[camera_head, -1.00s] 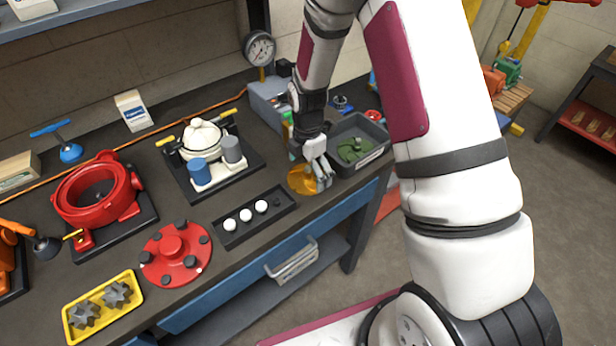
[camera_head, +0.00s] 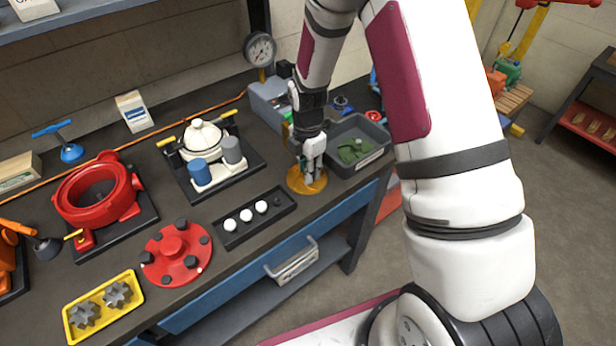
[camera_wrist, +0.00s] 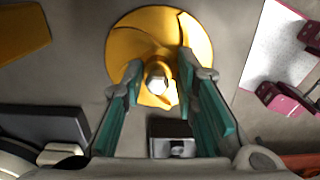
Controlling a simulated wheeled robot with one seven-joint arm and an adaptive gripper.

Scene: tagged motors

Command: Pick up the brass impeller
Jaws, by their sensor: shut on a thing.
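The brass impeller (camera_head: 306,184) is a round golden disc with curved vanes, lying near the front edge of the dark workbench. In the wrist view the brass impeller (camera_wrist: 160,40) shows a pale hexagonal hub at its middle. My gripper (camera_head: 313,170) points down over the disc, its fingers shut on the impeller at the hub. In the wrist view my gripper (camera_wrist: 157,82) has one teal-padded finger on each side of the hub. The exact contact is partly hidden by the fingertips. The disc appears to be at or very near bench height.
A grey bin (camera_head: 375,165) with green parts stands right of my gripper. A black tray (camera_head: 233,240) with white balls lies to the left. A red flanged cover (camera_head: 172,262) and a yellow tray (camera_head: 70,328) lie farther left. A pressure gauge (camera_head: 260,48) stands behind.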

